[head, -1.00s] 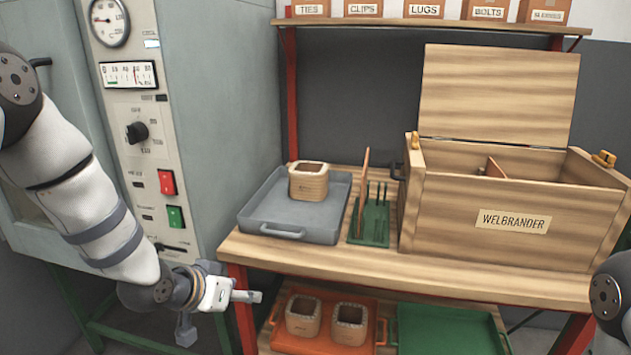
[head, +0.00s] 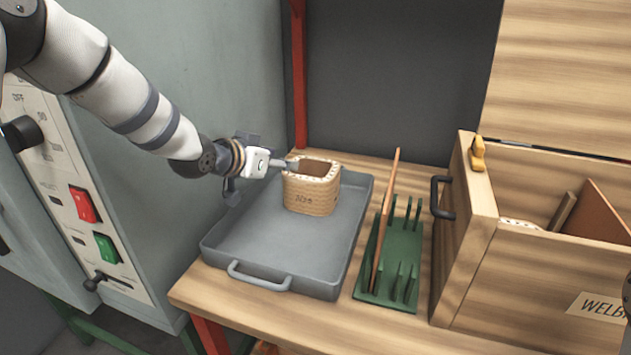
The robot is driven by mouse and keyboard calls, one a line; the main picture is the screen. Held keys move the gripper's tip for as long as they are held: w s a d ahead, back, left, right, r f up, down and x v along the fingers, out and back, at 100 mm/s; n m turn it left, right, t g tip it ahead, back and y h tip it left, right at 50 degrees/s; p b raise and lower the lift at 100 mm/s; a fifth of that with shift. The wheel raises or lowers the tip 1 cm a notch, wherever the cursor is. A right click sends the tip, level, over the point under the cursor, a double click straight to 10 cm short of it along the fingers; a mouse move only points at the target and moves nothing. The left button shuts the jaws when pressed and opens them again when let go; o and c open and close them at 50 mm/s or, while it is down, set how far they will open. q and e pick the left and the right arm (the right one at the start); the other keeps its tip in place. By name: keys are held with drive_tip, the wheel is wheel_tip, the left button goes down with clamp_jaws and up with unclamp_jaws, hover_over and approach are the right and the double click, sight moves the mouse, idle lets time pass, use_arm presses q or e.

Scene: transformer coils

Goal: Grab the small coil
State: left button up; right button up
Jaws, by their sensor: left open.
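A small tan coil (head: 312,193), square with rounded corners and a hollow top, stands upright in the grey tray (head: 282,262), towards its back. Dark marking shows on its front face. My left gripper (head: 288,163) comes in from the left at the coil's upper left rim. It is open, and one finger lies at the rim. I cannot tell whether it touches the coil, and the other finger is not clear.
A green rack (head: 405,280) with upright pegs and a brown board (head: 386,215) stands right of the tray. The open wooden box (head: 478,275) is further right. The grey cabinet (head: 215,70) rises on the left, with red and green switches.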

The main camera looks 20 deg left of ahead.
use_arm(q)
drive_tip(key=x, duration=0.3)
drive_tip(key=b+x, duration=0.1)
drive_tip(key=x, duration=0.2)
drive_tip(key=shift+s+f, duration=0.2)
drive_tip(key=shift+f, duration=0.1)
drive_tip(key=shift+w+f, duration=0.1)
drive_tip(key=shift+w, duration=0.3)
drive_tip(key=shift+w+r, duration=0.1)
drive_tip(key=shift+r, duration=0.2)
clamp_jaws()
use_arm(e)
drive_tip(key=shift+s+f+g, duration=0.3)
drive_tip(key=shift+s+f, duration=0.4)
drive_tip(key=shift+f, duration=0.2)
